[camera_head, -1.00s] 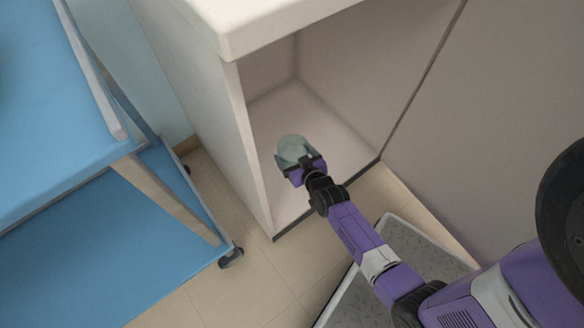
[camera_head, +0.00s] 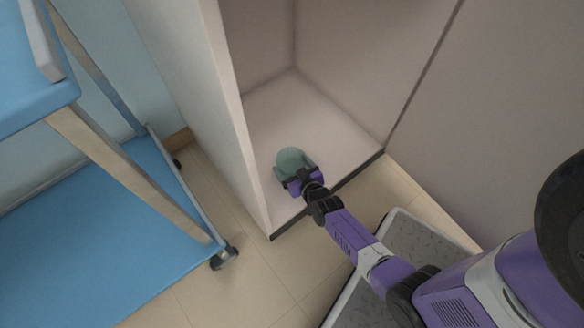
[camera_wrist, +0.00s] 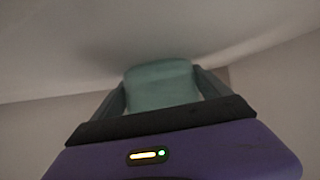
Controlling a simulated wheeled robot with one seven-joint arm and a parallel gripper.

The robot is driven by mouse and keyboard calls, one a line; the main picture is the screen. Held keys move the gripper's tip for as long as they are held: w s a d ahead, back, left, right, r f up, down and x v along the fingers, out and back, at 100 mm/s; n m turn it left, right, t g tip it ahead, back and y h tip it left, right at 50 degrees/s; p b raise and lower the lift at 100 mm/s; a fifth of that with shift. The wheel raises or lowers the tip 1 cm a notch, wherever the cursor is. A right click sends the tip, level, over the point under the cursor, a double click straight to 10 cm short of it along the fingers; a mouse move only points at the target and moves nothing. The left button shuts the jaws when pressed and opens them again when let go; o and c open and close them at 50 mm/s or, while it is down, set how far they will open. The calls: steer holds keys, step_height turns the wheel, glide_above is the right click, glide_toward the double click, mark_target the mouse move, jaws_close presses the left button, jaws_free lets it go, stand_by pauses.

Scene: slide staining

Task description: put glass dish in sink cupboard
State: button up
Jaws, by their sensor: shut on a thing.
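The glass dish (camera_head: 291,161) is a round, pale green piece held at the end of my arm, inside the open sink cupboard near its front. My gripper (camera_head: 294,173) is shut on the dish. In the wrist view the dish (camera_wrist: 160,84) sits between the two dark fingers of my gripper (camera_wrist: 162,92). The sink cupboard (camera_head: 330,140) is an open, pale compartment with a bare floor and a dark front edge. I cannot tell whether the dish touches the cupboard floor.
The cupboard's left side wall (camera_head: 205,95) stands close to the left of my gripper. A blue wheeled trolley (camera_head: 95,235) stands at the left. The cupboard floor behind and right of the dish is clear. A closed pale panel (camera_head: 480,110) is at the right.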

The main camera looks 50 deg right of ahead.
steer(key=o, duration=1.4)
